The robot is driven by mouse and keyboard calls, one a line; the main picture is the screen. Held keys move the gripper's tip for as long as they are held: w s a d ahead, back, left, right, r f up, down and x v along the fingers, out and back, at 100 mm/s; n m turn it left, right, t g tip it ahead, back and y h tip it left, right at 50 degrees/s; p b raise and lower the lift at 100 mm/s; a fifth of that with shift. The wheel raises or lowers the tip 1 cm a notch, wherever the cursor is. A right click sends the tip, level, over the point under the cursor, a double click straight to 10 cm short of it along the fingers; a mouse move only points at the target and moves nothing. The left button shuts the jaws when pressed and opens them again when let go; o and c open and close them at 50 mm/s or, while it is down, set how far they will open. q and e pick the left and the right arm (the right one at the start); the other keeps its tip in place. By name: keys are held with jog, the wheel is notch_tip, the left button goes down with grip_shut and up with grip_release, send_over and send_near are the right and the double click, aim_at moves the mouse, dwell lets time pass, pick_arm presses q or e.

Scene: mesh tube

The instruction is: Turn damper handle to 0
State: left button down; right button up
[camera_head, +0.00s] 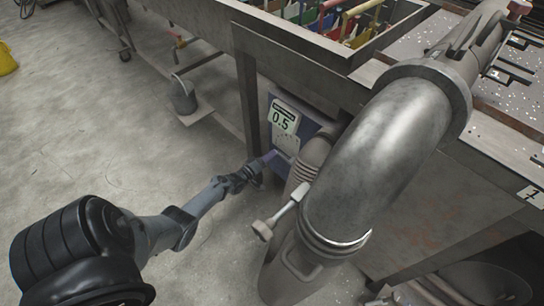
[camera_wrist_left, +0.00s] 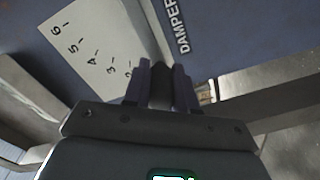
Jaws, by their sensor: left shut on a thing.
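My left gripper (camera_head: 268,158) reaches in from the left to the front of a blue panel (camera_head: 309,127). In the left wrist view its two fingers (camera_wrist_left: 162,84) are shut on a dark bar between them, which I take to be the damper handle (camera_wrist_left: 162,72). The handle is mostly hidden by the fingers. A white scale plate (camera_wrist_left: 88,38) with numbers 6 down to 2 lies to the left of the fingers. Any lower numbers are hidden. A "DAMPER" label (camera_wrist_left: 182,30) is to the right. My right gripper is not in view.
A display (camera_head: 284,118) on the panel reads 0.5. A large metal pipe (camera_head: 372,150) bends down close right of my gripper. A lever with a knob (camera_head: 281,212) sticks out from it. A metal workbench (camera_head: 283,38) stands behind. The floor to the left is mostly clear.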

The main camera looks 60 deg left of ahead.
pick_arm(q)
jog(key=shift+f, duration=0.15)
jog(key=c, duration=0.9)
grip_release()
jog(key=shift+s+d+p, duration=0.1)
jog(key=shift+s+p, duration=0.35)
jog(key=shift+s, duration=0.05)
jog(key=p+v, duration=0.4)
jog(key=v, duration=0.5)
jog(key=shift+s+d, duration=0.15)
jog(key=shift+s, duration=0.25)
